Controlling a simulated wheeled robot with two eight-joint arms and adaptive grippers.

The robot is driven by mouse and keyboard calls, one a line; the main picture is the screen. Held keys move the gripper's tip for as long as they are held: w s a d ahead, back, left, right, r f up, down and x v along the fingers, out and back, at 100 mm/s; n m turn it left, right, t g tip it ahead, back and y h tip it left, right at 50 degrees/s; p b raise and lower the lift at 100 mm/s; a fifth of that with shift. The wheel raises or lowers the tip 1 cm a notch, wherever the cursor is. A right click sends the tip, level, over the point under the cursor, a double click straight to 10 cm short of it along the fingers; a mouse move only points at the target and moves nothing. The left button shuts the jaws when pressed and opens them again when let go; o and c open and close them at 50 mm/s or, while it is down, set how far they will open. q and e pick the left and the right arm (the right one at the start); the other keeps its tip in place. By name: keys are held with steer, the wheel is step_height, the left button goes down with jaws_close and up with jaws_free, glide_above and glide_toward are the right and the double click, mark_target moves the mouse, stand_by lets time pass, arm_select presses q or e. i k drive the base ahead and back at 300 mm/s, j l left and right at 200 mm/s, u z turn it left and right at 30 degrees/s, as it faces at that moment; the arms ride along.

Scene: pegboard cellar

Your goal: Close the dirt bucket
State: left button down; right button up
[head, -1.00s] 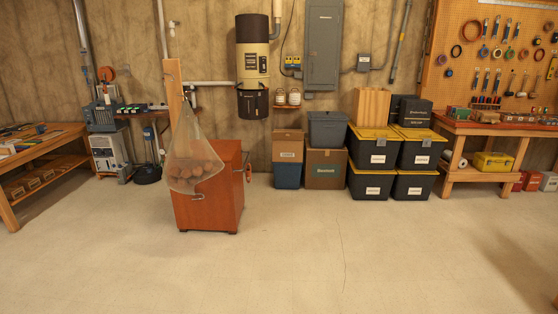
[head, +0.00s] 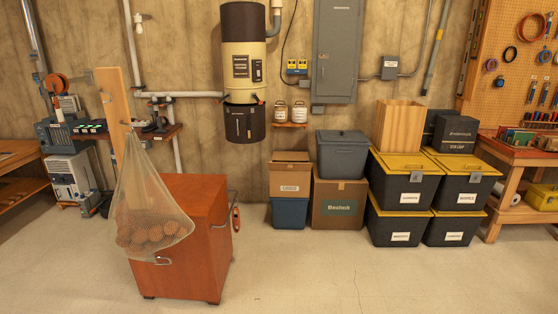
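A central vacuum unit (head: 242,58) with a dark top and a cream middle hangs on the back wall in the head view. The dark dirt bucket (head: 245,124) is at its bottom end, with small pale marks on its front. Whether its latches or seam are open is too small to tell. Neither of my grippers is in view, and nothing touches the bucket.
A red-brown cabinet (head: 200,240) with a wooden post and a net bag (head: 152,220) of round brown things stands ahead on the left. Boxes (head: 338,202) and yellow-lidded totes (head: 402,182) line the wall. The front floor is clear right of the cabinet.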

mark_target(245, 123)
steer(key=i, duration=2.45)
steer(key=i+l+u, duration=0.1)
steer(key=i, duration=1.15)
steer(key=i+l, duration=0.15)
steer(key=i, duration=1.05)
